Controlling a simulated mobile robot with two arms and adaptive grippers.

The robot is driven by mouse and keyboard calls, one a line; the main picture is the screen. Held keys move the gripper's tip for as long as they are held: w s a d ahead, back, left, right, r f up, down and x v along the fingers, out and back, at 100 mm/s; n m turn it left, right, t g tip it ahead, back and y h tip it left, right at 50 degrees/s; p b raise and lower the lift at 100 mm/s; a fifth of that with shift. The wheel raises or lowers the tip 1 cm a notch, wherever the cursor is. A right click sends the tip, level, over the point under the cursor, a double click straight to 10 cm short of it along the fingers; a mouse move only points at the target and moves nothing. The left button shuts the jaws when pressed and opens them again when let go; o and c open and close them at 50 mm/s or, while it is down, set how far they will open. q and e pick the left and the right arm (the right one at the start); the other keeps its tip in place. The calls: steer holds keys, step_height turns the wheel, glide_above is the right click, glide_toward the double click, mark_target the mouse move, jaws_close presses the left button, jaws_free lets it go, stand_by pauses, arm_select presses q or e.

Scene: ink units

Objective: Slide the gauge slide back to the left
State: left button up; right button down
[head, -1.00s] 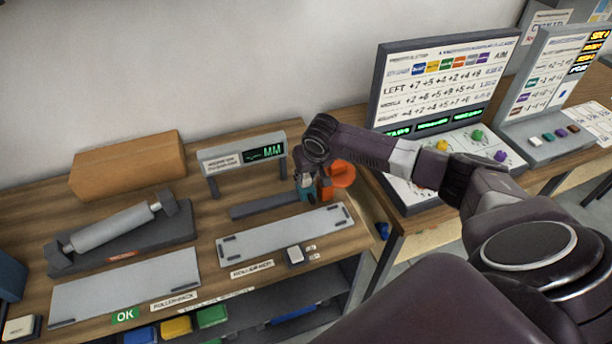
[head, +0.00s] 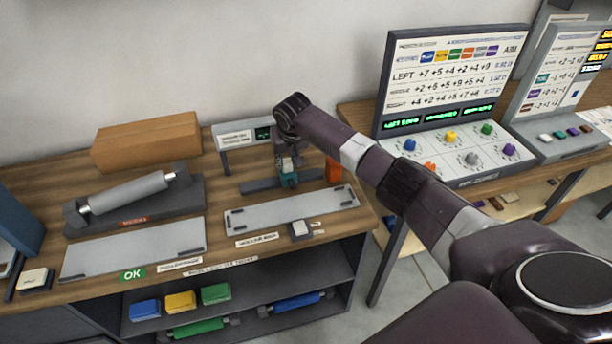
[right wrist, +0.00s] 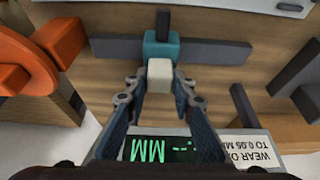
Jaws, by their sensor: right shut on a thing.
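The gauge slide is a teal block (head: 289,181) on a dark rail (head: 258,186) in front of the gauge display (head: 240,138). In the right wrist view the teal block (right wrist: 160,47) sits near the middle of the rail (right wrist: 217,53), with a cream knob (right wrist: 160,75) on it. My right gripper (right wrist: 159,88) is shut on the knob, one finger on each side. In the head view my right gripper (head: 288,164) hides the knob and part of the display. My left gripper is not in view.
An orange part (head: 333,170) stands just right of the rail. A grey plate (head: 290,208) lies in front of it. A roller on a stand (head: 130,190) and a cardboard box (head: 147,143) are to the left. A control panel (head: 455,150) stands at the right.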

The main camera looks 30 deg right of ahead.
steer(key=a, duration=0.2)
steer(key=w+a, duration=0.1)
steer(key=a, duration=0.1)
steer(key=shift+a, duration=0.2)
steer(key=a, duration=0.2)
steer(key=w+a, duration=0.1)
steer(key=a, duration=0.3)
steer(key=shift+w+a+b, duration=0.2)
steer(key=shift+w+b, duration=0.05)
steer(key=shift+b, duration=0.15)
steer(key=shift+a, duration=0.25)
steer(key=shift+w+a, duration=0.1)
steer(key=c, duration=1.9)
jaws_free()
steer(key=shift+c, duration=0.2)
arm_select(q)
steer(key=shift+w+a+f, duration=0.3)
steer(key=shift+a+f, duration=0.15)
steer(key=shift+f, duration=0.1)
arm_select(e)
steer(key=shift+a, duration=0.1)
